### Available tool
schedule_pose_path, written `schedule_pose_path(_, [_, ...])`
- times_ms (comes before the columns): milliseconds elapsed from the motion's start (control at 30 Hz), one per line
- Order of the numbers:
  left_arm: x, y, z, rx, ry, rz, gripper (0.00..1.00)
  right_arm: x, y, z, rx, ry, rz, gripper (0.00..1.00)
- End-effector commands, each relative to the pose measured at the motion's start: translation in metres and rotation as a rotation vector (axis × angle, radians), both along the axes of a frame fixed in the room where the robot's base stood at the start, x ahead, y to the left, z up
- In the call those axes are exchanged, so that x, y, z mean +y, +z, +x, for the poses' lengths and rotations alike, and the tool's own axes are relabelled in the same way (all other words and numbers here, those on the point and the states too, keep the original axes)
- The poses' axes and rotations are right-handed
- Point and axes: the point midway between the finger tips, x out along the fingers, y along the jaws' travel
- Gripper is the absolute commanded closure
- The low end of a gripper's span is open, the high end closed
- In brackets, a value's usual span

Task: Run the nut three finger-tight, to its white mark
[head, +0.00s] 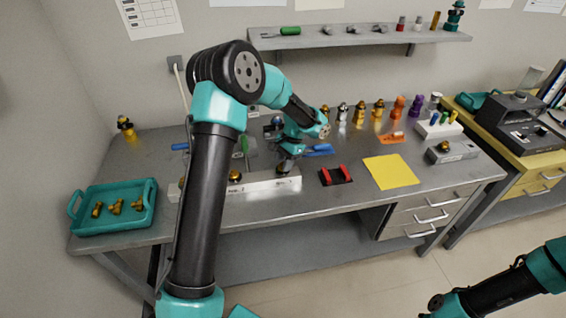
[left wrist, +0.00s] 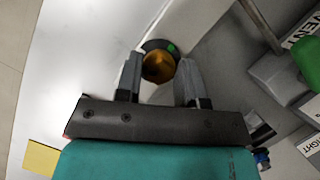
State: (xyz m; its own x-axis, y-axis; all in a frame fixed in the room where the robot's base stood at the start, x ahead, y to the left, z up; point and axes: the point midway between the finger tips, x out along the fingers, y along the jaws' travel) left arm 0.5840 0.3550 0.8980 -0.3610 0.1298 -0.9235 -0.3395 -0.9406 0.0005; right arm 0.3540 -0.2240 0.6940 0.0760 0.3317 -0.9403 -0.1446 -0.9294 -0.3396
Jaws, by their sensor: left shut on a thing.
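A pale bar (head: 258,187) lies along the front of the bench with brass nuts on dark collars. One brass nut (head: 235,176) sits near its middle and is free. My left gripper (head: 284,163) is low over the bar's right end, pointing down. In the left wrist view the same gripper (left wrist: 158,82) has its two fingers either side of a round brass nut (left wrist: 158,67), shut on it. A dark collar with a green dot (left wrist: 171,48) shows around the nut. I cannot make out a white mark. My right gripper is not visible.
A teal tray (head: 133,224) with brass fittings stands at the bench's left. Right of the bar are a black and red holder (head: 335,176) and a yellow sheet (head: 391,172). Several coloured fittings line the back. Green- and blue-handled tools lie behind the bar.

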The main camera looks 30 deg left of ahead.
Motion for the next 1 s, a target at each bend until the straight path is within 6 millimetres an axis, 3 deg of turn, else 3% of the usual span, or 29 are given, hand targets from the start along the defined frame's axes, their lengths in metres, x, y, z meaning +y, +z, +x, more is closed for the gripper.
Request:
schedule_pose_path(500, [-0.0007, 0.0023, 0.0003, -0.004, -0.411, 0.002, 0.88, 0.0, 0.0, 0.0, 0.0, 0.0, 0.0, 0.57])
schedule_pose_path(1000, [-0.0006, 0.0021, 0.0004, -0.005, -0.5, 0.002, 0.88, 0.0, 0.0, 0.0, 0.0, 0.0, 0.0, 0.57])
